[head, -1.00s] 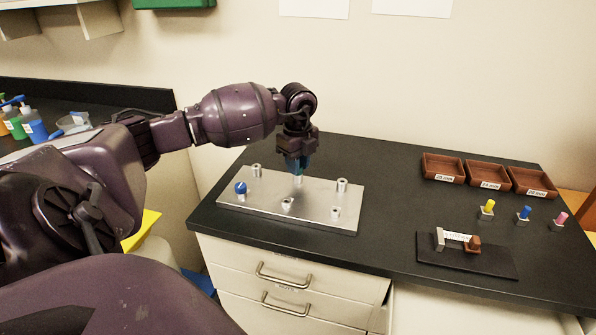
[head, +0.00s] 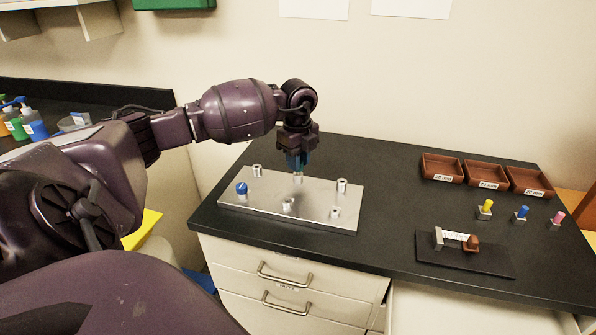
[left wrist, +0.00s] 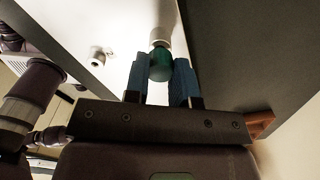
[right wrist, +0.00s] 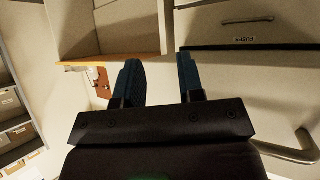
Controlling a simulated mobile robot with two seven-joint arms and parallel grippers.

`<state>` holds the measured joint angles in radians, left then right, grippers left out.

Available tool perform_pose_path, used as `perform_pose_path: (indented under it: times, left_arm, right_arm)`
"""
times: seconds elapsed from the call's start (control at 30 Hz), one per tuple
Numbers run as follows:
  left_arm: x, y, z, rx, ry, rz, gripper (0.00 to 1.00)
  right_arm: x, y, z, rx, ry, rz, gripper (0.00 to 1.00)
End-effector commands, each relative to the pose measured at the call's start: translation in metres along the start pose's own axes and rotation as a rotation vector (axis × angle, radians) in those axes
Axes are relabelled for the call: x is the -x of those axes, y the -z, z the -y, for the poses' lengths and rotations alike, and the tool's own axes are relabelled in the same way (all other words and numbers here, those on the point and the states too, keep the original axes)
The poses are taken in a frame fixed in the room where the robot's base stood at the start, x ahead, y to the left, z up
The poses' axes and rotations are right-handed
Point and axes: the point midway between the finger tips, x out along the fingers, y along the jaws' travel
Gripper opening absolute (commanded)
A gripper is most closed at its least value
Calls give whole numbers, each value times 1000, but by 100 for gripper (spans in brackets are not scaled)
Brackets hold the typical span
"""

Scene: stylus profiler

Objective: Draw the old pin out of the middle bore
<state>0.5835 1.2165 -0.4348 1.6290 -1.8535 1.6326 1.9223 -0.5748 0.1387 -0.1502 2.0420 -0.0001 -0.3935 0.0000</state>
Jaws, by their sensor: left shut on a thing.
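The silver plate (head: 262,205) lies on the dark bench and carries several raised metal bores. In the left wrist view, my left gripper (left wrist: 161,75) is shut on the green head of the old pin (left wrist: 160,66). The pin is in line with the pale bore (left wrist: 160,37); I cannot tell how much of its shank is still inside. My right gripper (right wrist: 160,78) is open and empty, in front of the cabinet, and out of the head view.
To the right are brown labelled trays (head: 486,176), yellow (head: 486,207), blue (head: 523,212) and pink (head: 556,218) pins, and a gauge on a dark mat (head: 490,262). Bench between plate and mat is clear.

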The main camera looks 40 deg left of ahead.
Motion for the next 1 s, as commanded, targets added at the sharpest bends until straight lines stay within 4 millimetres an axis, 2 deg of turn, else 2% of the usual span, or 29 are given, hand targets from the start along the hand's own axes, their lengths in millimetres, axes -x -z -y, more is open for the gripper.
perform_pose_path:
  times: [0.27,1.0]
  left_arm:
    - [2,0,0,0,1,0,0]
    - [38,0,0,0,2,0,0]
  right_arm:
    - [1,1,-2,8,0,0,35]
    - [10,27,-4,5,-3,-30,35]
